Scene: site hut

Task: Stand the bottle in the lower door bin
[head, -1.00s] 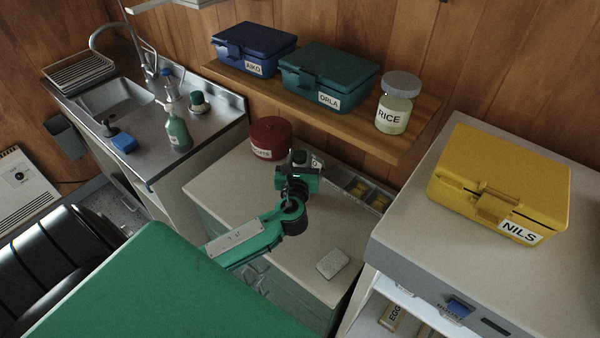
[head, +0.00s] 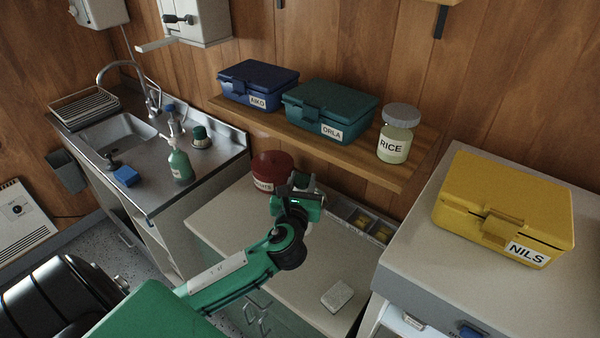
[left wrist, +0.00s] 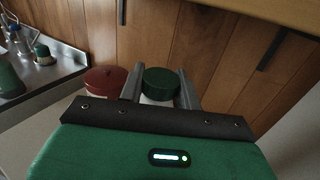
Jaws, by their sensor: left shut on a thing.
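My left gripper (head: 305,188) is over the back of the counter, in front of the wooden wall. In the left wrist view its two fingers (left wrist: 160,88) are shut on a pale-bodied thing with a round dark green cap, which I take to be the bottle (left wrist: 160,82). Its lower part is hidden behind the gripper body, and in the head view the gripper hides nearly all of it. The fridge (head: 440,270) stands at the right; only a sliver of its white inside shows below the front panel. The lower door bin is not in view. My right gripper is not in view.
A red lidded pot (head: 271,172) stands close beside the gripper. A divided tray (head: 362,220) and a pale block (head: 337,296) are on the counter (head: 225,228). The shelf (head: 285,122) above holds lunch boxes and a rice jar (head: 396,135). A yellow box (head: 505,205) sits on the fridge.

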